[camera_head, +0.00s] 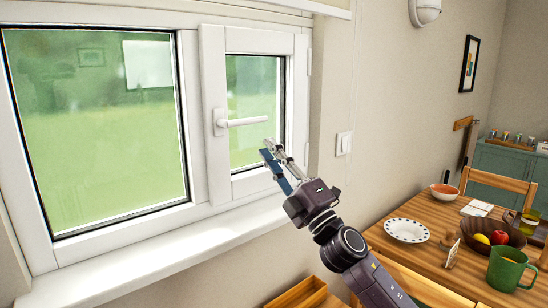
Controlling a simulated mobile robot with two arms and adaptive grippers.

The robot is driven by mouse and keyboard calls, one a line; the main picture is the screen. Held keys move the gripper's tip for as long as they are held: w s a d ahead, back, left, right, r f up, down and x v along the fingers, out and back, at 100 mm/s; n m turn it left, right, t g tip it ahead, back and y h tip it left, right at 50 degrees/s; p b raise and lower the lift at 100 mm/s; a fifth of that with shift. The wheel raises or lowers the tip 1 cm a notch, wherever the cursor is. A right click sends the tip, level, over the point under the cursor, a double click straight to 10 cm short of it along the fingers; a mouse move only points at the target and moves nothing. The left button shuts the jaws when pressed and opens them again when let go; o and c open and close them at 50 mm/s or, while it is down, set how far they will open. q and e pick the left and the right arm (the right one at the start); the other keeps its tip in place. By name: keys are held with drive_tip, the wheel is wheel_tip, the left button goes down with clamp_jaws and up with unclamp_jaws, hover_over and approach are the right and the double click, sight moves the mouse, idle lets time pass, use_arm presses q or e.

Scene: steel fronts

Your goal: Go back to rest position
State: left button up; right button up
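My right gripper (273,151) reaches up from the bottom right, in front of the small window sash. Its two fingers show a gap between them and hold nothing that I can see. The fingertips are just below and right of the white window handle (245,122), which points horizontally to the right. I cannot tell how far in depth they are from the handle. The small window sash (213,70) appears closed in its frame. My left gripper is not in view.
A white sill (160,262) runs below the window. At the right, a wooden table (425,257) holds a spotted plate (407,230), a green mug (506,269), a brown fruit bowl (473,245) and an orange bowl (443,191). A wooden box (303,292) is below my arm.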

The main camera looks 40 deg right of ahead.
drive_tip(key=shift+s+f, duration=0.3)
drive_tip(key=shift+s, duration=0.2)
